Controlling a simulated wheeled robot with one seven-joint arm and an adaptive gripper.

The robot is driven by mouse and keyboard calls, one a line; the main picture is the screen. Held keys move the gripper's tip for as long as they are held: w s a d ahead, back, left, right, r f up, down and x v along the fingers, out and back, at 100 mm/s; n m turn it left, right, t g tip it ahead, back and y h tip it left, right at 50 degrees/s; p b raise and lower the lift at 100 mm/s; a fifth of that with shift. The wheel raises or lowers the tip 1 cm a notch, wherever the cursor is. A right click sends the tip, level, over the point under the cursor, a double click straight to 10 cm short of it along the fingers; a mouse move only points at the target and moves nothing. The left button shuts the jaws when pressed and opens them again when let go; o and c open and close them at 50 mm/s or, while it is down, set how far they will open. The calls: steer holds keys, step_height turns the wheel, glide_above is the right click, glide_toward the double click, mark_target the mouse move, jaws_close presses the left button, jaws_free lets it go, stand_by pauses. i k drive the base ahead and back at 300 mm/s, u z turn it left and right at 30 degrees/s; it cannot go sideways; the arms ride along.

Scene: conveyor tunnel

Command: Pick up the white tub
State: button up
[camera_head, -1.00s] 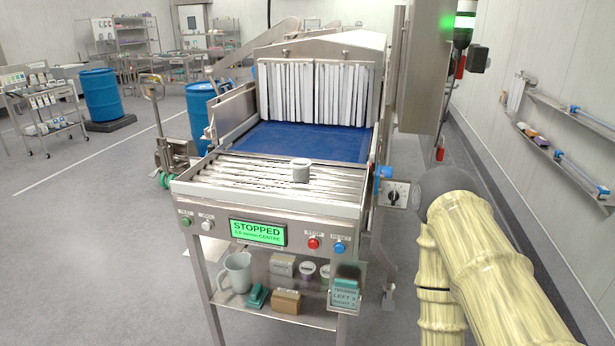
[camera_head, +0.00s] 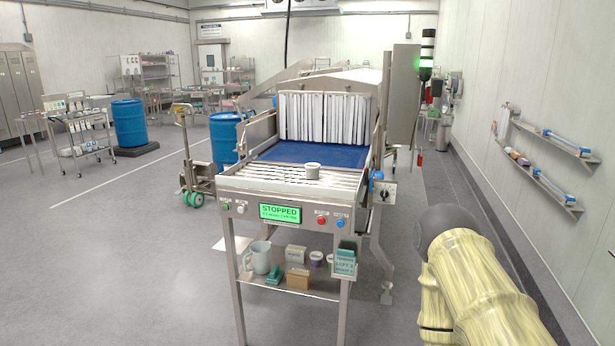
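A small white tub (camera_head: 312,172) with a greyish lower side stands upright on the metal rollers at the front of the conveyor (camera_head: 245,182), right of their middle. Nothing touches it except the rollers. My arm shows at the lower right, well apart from the tub. My gripper is outside the picture.
A screen (camera_head: 280,214) on the conveyor's front reads STOPPED. The lower shelf (camera_head: 300,289) holds a jug (camera_head: 257,257), boxes and small tubs. White strip curtains (camera_head: 325,117) hang over the blue belt (camera_head: 305,152). A pallet truck (camera_head: 193,165) stands left. Floor in front is clear.

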mark_target(313, 168)
steer(key=u, duration=0.75)
steer(key=i, duration=1)
steer(key=z, duration=0.05)
